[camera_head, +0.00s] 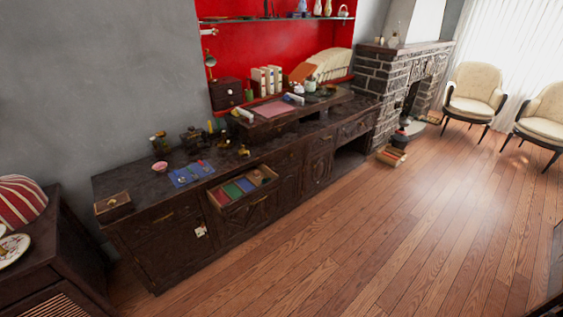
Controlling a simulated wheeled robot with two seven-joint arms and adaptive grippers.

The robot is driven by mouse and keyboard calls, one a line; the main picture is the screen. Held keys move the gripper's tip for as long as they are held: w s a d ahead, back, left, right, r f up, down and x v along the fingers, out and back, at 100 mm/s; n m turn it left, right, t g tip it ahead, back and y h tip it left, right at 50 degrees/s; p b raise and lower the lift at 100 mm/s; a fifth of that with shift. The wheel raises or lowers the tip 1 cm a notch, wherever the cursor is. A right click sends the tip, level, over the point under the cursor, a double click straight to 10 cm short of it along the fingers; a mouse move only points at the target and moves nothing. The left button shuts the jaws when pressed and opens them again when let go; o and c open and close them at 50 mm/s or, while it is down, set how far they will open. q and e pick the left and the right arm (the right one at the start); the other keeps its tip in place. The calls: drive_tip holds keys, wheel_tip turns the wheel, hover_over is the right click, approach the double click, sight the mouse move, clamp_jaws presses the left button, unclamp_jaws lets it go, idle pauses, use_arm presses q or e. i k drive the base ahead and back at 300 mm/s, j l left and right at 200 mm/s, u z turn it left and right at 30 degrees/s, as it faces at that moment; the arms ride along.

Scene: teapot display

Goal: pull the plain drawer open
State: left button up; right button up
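A long dark wooden sideboard (145,183) stands along the grey wall. One of its drawers (236,203) is pulled out and holds blue, green and red sections. To its left is a shut drawer front with a small handle (165,217). To its right are more shut fronts, including a drawer front (289,159) and a carved one (357,128) at the far right end. I cannot tell which of the shut fronts is the plain drawer. Neither of my grippers is in view.
The sideboard top carries a wooden box (113,207), a blue mat (191,173) and a pink bowl (160,166). A dark cabinet (50,248) stands at the lower left. The wooden floor (340,240) before the sideboard is clear. Books (392,155) lie by the fireplace.

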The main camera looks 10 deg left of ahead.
sight(233, 195)
drive_tip(key=i+l+u, duration=0.4)
drive_tip(key=l, duration=0.15)
drive_tip(key=i+l+u, duration=0.35)
drive_tip(key=l, duration=0.3)
drive_tip(key=i+l+u, duration=0.2)
drive_tip(key=l, duration=0.15)
drive_tip(key=l+u, duration=0.2)
drive_tip(key=l, duration=0.15)
drive_tip(key=i+l+u, duration=0.2)
drive_tip(key=l, duration=0.2)
drive_tip(key=k, duration=0.05)
